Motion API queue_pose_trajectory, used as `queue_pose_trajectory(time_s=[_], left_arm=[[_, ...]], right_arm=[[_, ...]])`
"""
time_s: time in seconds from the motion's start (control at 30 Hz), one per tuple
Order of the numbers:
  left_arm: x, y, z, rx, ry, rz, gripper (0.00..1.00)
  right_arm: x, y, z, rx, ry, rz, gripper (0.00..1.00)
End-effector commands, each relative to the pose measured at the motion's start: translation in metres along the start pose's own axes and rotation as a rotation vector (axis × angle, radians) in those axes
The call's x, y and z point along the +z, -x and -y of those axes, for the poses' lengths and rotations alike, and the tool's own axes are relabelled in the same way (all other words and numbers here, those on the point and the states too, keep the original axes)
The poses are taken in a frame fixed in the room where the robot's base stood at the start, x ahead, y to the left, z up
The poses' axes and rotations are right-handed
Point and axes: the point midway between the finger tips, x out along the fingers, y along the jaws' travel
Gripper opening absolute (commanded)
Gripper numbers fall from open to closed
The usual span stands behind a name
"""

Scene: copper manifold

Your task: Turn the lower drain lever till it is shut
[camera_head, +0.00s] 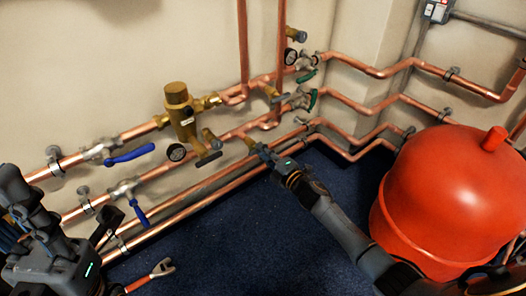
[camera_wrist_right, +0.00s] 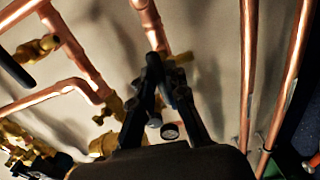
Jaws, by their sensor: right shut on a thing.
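The lower drain valve has a brass body (camera_head: 246,139) on the lower copper pipework in the head view. My right gripper (camera_head: 262,151) is at this valve and shut on its dark lever. In the right wrist view the lever (camera_wrist_right: 167,84) lies between the two black fingers of the right gripper (camera_wrist_right: 158,70), with brass fittings (camera_wrist_right: 181,57) just behind it. The fingers hide part of the lever, so its exact angle is hard to tell. My left gripper (camera_head: 107,226) is at the lower left of the head view, away from this valve; its fingers are dark and unclear.
Blue levers (camera_head: 130,154) sit farther left. A red tank (camera_head: 440,200) stands at right beside my right arm. A wrench (camera_head: 150,277) lies on the blue floor (camera_head: 260,240), otherwise clear.

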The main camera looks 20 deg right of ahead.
Motion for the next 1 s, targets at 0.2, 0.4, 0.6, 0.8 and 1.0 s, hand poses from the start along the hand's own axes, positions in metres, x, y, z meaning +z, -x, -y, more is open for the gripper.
queue_pose_trajectory(time_s=[0.2, 0.4, 0.6, 0.8, 1.0], left_arm=[[0.001, 0.002, 0.0, -0.002, 0.001, 0.007, 0.35], [0.001, 0.002, 0.0, -0.001, 0.001, 0.007, 0.35], [0.001, 0.001, 0.0, 0.008, -0.001, 0.001, 0.35], [0.001, 0.0, 0.0, 0.005, -0.001, 0.001, 0.35], [0.001, 0.001, 0.0, 0.003, -0.001, 0.001, 0.35]], right_arm=[[0.001, 0.001, 0.002, -0.003, -0.005, 0.003, 0.0], [0.001, 0.0, 0.001, -0.002, -0.003, 0.002, 0.35], [0.0, 0.001, 0.001, -0.001, -0.001, 0.001, 0.35], [0.0, 0.019, 0.002, -0.002, 0.0, 0.0, 0.35], [0.0, 0.061, 0.003, -0.005, 0.0, 0.001, 0.35]])
